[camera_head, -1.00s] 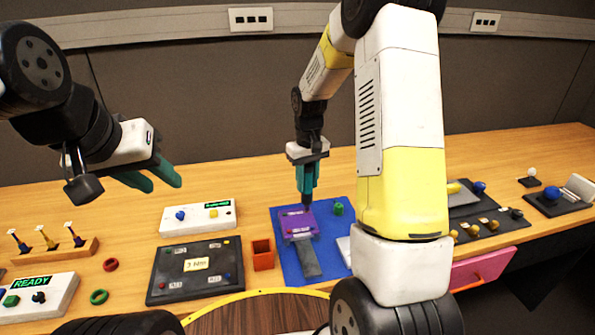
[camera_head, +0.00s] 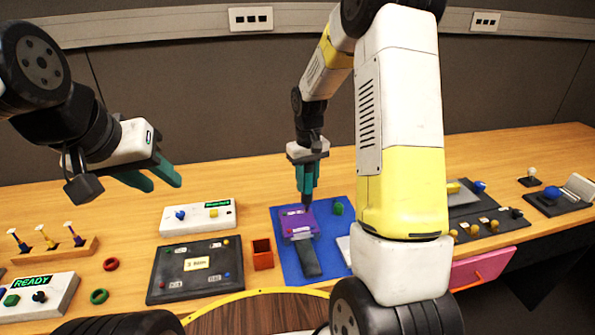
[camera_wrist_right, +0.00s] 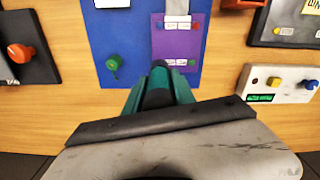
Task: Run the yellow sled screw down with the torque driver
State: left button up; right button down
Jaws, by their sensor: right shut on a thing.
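My right gripper (camera_head: 307,184) is above the far end of the purple sled block (camera_head: 297,221), fingers pointing down. It is shut on a dark, slim tool (camera_wrist_right: 157,88), seemingly the driver; its dark tip ends at or just above the block. I cannot tell whether it touches. The block lies on the blue mat (camera_head: 284,255) with a dark grey bar (camera_head: 307,262) at its near end. In the right wrist view the block (camera_wrist_right: 174,54) shows pale labels and small coloured dots; no yellow screw can be made out. My left gripper (camera_head: 152,175) is open and empty above the table at left.
A green knob (camera_head: 338,208) stands on the mat beside the block. An orange bin (camera_head: 263,254), black panel (camera_head: 166,283) and white box (camera_head: 173,226) are left of the mat. A rack (camera_head: 58,249) holds three upright tools. A READY box (camera_head: 62,296) is at front left.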

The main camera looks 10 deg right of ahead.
aim_at(307, 164)
jog(key=shift+f, duration=0.1)
jog(key=shift+r, duration=3.1)
jog(key=shift+a, duration=0.1)
